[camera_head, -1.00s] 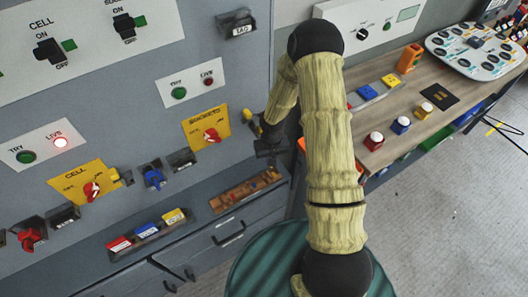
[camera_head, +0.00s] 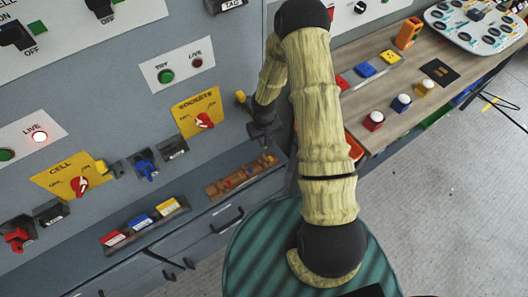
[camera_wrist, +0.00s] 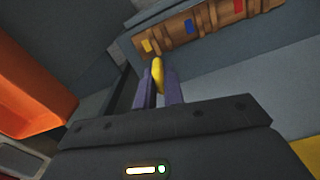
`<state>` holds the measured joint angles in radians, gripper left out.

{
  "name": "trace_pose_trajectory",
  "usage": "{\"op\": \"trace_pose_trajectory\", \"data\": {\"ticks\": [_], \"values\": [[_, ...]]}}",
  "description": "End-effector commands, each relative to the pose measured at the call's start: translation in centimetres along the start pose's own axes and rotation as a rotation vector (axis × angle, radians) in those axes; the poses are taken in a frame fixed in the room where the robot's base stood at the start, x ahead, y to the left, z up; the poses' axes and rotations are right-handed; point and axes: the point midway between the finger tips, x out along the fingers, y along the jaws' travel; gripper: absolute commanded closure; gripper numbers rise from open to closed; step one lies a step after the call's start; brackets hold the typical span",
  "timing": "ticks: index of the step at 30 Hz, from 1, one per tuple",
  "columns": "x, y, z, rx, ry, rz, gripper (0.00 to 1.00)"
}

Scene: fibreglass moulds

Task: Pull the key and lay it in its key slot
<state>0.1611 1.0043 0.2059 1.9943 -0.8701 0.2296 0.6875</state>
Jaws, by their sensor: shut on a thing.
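My gripper (camera_wrist: 162,92) is shut on a yellow key (camera_wrist: 158,75), which stands out between its two purple fingers in the wrist view. In the head view my gripper (camera_head: 264,132) is in front of the grey panel, above the right end of the wooden key rack (camera_head: 218,190); the key cannot be made out there. The rack also shows in the wrist view (camera_wrist: 180,32), beyond the fingertips, with yellow, red and blue marks. The key is apart from the rack. A yellow fitting (camera_head: 240,97) sits on the panel just left of my arm.
The yellow sockets plate (camera_head: 197,110) with a red switch is left of my gripper. A tray (camera_head: 145,225) of red, blue and yellow blocks is left of the rack. An orange thing (camera_wrist: 35,75) is close by on the left in the wrist view. A wooden bench (camera_head: 400,80) is right.

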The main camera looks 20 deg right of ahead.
Motion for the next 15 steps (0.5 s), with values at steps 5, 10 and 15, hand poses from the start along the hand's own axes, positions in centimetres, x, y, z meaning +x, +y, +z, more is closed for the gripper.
{"op": "trace_pose_trajectory", "data": {"ticks": [5, 10, 15], "values": [[5.6, -0.1, 0.1, -0.135, -0.001, -0.002, 1.0], [6.8, -0.1, 0.1, -0.195, 0.001, -0.002, 1.0], [6.5, -0.1, 0.1, -0.197, 0.001, -0.002, 1.0]]}}
